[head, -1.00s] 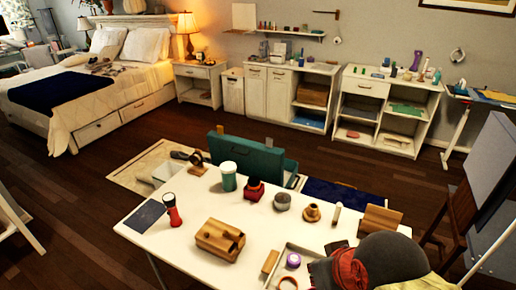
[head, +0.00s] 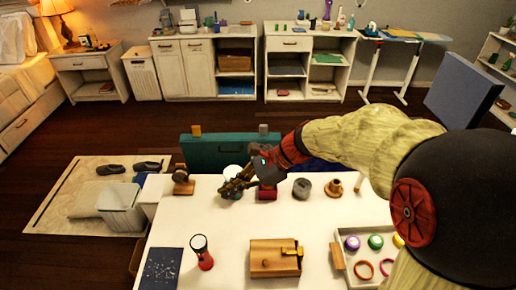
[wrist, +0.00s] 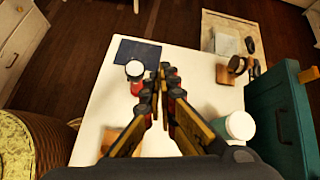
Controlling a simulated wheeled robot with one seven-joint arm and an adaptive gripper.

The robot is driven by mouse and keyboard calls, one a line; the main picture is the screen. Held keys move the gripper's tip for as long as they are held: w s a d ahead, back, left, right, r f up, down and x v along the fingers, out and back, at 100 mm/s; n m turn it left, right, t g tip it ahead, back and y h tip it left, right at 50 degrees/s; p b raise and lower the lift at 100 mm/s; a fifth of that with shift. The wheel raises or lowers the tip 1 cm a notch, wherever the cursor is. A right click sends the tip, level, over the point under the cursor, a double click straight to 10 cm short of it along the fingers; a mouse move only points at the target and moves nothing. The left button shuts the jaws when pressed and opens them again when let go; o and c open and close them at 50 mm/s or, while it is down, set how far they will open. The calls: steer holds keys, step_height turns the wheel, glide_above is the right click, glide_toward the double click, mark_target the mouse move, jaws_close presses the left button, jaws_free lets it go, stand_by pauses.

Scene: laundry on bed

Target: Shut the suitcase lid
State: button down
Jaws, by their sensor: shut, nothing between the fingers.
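The rest of the suitcase is hidden behind the table and lid. My gripper (head: 232,188) is shut and empty over the back part of the table, on the near side of the lid and apart from it. Its fingers (wrist: 164,72) fill the middle of the wrist view, pointing away from the lid.
A white-topped jar (wrist: 239,124) stands close beside my fingers. A red flashlight (head: 202,252), a wooden box (head: 272,258) and a grey tin (head: 302,188) stand on the table (head: 225,225). A bin (head: 122,206) and slippers (head: 148,166) are on the floor at left.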

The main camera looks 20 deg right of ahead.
steer(key=w+d+f+m+t+y, duration=0.2)
steer(key=w+d+f+m+t, duration=0.15)
steer(key=w+m, duration=0.4)
steer(key=w+d+f+m+t+y, duration=0.1)
steer(key=w+d+f+m+t, duration=0.2)
steer(key=w+d+m, duration=0.35)
steer(key=w+d+f+m+t+h, duration=0.2)
steer(key=w+d+f+m+t, duration=0.2)
steer(key=w+d+f+m, duration=0.25)
steer(key=w+d+f+m+t+h, duration=0.25)
steer(key=d+f+m+t, duration=0.2)
steer(key=d+m, duration=0.4)
steer(key=f+b+x, duration=0.1)
steer(key=b+x, duration=0.1)
steer(key=x, duration=0.8)
steer(key=shift+w+a+f+g+b, duration=0.15)
steer(key=shift+w+a+g+b, duration=0.15)
steer(key=shift+w+g, duration=0.1)
